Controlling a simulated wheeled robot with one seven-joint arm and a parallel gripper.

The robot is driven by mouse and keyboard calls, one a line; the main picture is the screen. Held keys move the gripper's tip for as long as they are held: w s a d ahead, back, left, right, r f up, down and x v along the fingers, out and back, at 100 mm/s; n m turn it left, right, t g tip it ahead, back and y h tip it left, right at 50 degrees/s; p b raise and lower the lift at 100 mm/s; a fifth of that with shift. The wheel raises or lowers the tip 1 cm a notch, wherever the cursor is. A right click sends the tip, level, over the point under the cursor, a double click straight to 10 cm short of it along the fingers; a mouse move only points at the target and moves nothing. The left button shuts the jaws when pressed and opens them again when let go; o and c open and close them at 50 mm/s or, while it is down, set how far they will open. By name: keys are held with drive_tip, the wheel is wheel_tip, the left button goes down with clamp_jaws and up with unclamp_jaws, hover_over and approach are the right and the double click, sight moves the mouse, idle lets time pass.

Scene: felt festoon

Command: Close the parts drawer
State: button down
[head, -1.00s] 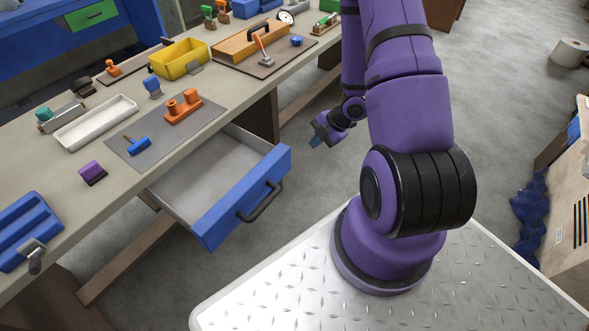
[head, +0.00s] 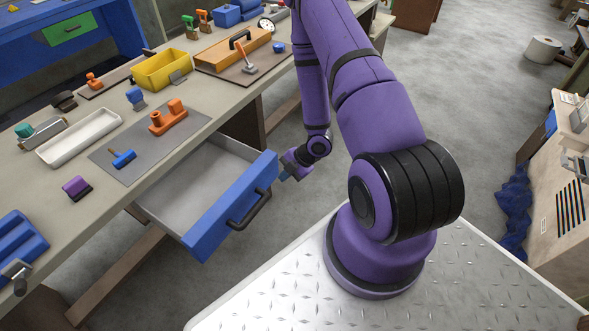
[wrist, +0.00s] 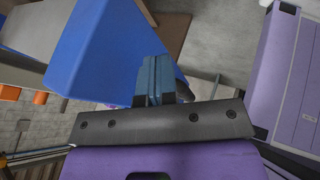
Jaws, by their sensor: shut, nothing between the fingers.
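The parts drawer (head: 190,190) is pulled out from under the workbench and looks empty. Its blue front (head: 232,205) has a dark bar handle (head: 250,209). My gripper (head: 285,176) is shut and empty, close to the right end of the blue front in the head view. In the wrist view the shut fingers (wrist: 154,82) are beside the blue drawer front (wrist: 105,50), with part of the dark handle (wrist: 181,88) just behind them. I cannot tell whether the fingers touch the drawer.
The workbench (head: 40,185) carries a grey mat (head: 140,165) with orange and blue tools, a white tray (head: 80,138), a yellow bin (head: 160,70) and an orange toolbox (head: 232,50). A brown bench leg (head: 243,125) stands behind the drawer. Open floor lies to the right.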

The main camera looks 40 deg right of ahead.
drive_tip(key=shift+w+a+r, duration=0.1)
drive_tip(key=shift+w+a, duration=0.15)
drive_tip(key=shift+w, duration=0.5)
drive_tip(key=shift+w+a+r, duration=0.1)
drive_tip(key=shift+w+a, duration=0.1)
drive_tip(key=shift+w, duration=0.55)
drive_tip(key=shift+w, duration=0.1)
